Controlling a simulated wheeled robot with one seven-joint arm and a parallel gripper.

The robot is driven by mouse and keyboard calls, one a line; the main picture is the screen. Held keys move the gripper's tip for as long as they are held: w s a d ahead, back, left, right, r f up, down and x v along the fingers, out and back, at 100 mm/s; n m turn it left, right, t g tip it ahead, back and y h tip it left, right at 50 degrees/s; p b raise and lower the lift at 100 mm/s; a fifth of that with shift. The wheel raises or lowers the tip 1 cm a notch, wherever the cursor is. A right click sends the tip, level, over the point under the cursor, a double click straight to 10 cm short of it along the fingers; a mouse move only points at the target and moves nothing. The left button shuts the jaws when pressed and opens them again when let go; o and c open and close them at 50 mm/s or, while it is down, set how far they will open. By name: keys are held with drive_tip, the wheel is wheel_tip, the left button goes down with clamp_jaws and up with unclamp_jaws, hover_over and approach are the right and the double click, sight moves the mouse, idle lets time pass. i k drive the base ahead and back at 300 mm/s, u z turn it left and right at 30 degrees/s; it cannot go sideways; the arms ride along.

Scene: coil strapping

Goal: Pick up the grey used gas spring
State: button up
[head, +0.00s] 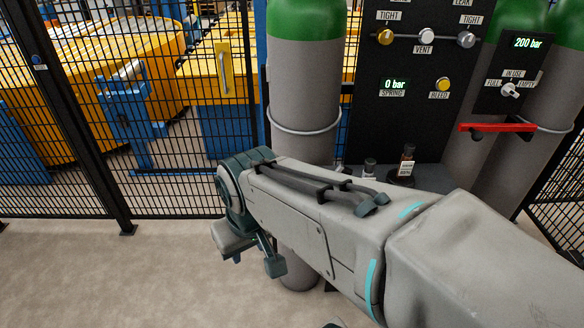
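My arm crosses the view from the lower right. The end of my gripper (254,252) shows at the lower centre left, pointing down over the floor, in front of the grey gas bottle. I cannot tell which is the used gas spring.
More bottles stand right, near a red bar (497,127). A black mesh fence (180,190) closes the back left. The floor (110,275) at the front left is clear.

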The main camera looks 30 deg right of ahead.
sight(370, 163)
drive_tip(key=u, duration=0.15)
drive_tip(key=i, duration=1.15)
drive_tip(key=z, duration=2.45)
